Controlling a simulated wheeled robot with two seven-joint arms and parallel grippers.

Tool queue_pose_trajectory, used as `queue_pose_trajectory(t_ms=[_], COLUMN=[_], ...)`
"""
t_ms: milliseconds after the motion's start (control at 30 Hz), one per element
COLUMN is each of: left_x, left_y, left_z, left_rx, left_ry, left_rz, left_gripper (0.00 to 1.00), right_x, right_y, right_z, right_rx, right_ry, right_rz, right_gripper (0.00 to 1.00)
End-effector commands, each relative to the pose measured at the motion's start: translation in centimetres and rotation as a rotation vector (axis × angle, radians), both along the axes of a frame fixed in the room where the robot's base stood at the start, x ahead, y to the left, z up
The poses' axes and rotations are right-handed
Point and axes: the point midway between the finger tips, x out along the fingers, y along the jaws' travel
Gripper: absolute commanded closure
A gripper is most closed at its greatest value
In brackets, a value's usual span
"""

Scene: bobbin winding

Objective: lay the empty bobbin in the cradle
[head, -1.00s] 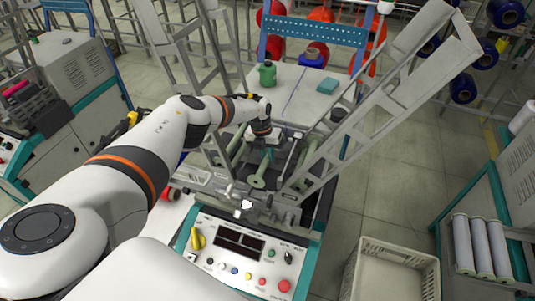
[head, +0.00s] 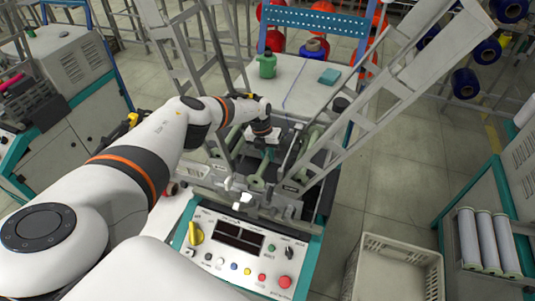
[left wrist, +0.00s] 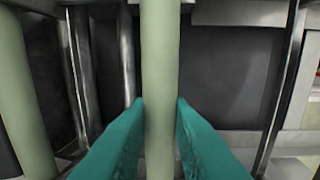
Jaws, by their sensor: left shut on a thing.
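My left gripper (head: 264,148) reaches down into the winding machine in the head view. In the left wrist view its teal fingers (left wrist: 160,108) are shut on a pale green bobbin (left wrist: 160,50), one on each side of its bare shaft. The bobbin also shows in the head view (head: 259,180), between the grey metal parts of the machine. The cradle cannot be told apart clearly from these parts, and I cannot tell whether the bobbin touches it. My right gripper is not in view.
Another pale green cylinder (left wrist: 22,100) stands at the left of the wrist view. Slanted grey frames flank the work area. A control panel (head: 240,250) is in front, and a cream crate (head: 397,245) stands on the floor at right. A green spool (head: 266,65) sits on the machine's rear top.

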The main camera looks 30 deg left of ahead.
Motion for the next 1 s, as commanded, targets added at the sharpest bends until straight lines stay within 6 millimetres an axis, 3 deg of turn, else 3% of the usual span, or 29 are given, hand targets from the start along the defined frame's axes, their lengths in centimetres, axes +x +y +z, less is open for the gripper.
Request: queue_pose_trajectory(t_ms=[800, 833, 967, 1000], left_x=[0.02, 0.02, 0.02, 0.02], left_y=[0.05, 0.05, 0.05, 0.05], left_z=[-0.76, -0.76, -0.76, -0.76], left_rx=[0.001, 0.001, 0.0, 0.0], left_ry=[0.0, 0.0, 0.0, 0.0], left_rz=[0.0, 0.0, 0.0, 0.0], left_gripper=[1.0, 0.78, 0.57, 0.56], right_x=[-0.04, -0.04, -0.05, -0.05], right_y=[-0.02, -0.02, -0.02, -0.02], right_z=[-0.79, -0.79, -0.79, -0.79], right_rx=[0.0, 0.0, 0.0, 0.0], right_ry=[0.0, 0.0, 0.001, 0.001], right_rz=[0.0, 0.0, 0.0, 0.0], right_gripper=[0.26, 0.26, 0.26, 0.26])
